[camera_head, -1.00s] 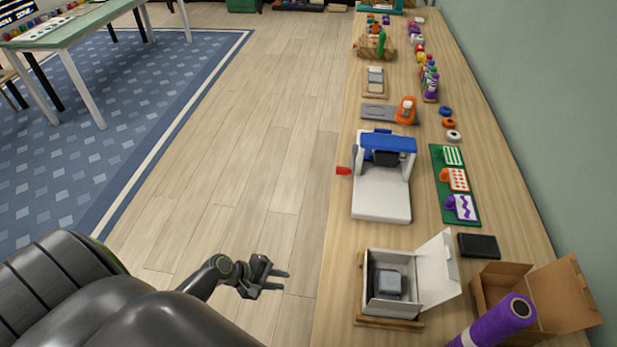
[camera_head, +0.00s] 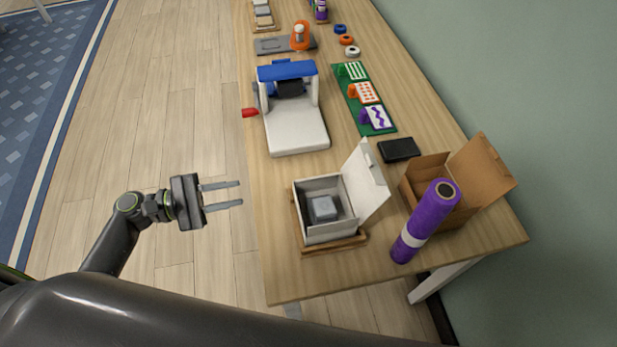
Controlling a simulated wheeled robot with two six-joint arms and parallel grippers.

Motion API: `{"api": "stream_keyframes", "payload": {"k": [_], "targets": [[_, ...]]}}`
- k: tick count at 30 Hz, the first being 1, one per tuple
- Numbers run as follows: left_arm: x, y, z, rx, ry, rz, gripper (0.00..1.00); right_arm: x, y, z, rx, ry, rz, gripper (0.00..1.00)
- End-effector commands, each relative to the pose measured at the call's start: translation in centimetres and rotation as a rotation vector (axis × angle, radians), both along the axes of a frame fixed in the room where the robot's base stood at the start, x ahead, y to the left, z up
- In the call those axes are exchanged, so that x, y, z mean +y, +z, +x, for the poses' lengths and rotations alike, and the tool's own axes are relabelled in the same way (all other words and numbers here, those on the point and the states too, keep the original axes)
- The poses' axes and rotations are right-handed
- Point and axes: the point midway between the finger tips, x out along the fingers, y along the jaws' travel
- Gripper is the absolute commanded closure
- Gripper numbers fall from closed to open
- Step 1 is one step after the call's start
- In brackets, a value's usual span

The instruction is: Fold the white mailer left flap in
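The white mailer (camera_head: 298,198) is an open box on a wooden tray (camera_head: 333,247) near the front end of the bench. A grey block (camera_head: 322,208) sits inside it. Its large lid panel (camera_head: 366,184) stands up and leans outward on the right side. I cannot make out a separate left flap clearly. My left gripper (camera_head: 241,193) is left of the mailer, just off the bench's left edge, with its two fingers pointing right toward the box. The fingers are apart with nothing between them. My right gripper is not in view.
A purple roll (camera_head: 421,226) stands right of the mailer, in front of an open brown carton (camera_head: 433,169). A black case (camera_head: 399,149) lies behind. A white and blue machine (camera_head: 296,126) with a red knob (camera_head: 250,113) stands farther back. The floor at left is clear.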

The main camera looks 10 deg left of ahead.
Motion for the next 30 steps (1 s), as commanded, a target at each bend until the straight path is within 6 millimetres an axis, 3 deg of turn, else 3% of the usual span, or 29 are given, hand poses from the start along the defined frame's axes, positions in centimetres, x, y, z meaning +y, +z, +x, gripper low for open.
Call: {"api": "stream_keyframes", "payload": {"k": [24,30], "targets": [[-12.7,0.3,5.4,0.000,0.002,-0.002,0.76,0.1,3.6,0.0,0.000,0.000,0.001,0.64],[-14.9,0.1,6.4,0.001,0.003,0.000,0.76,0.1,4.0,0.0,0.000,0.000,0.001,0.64]]}}
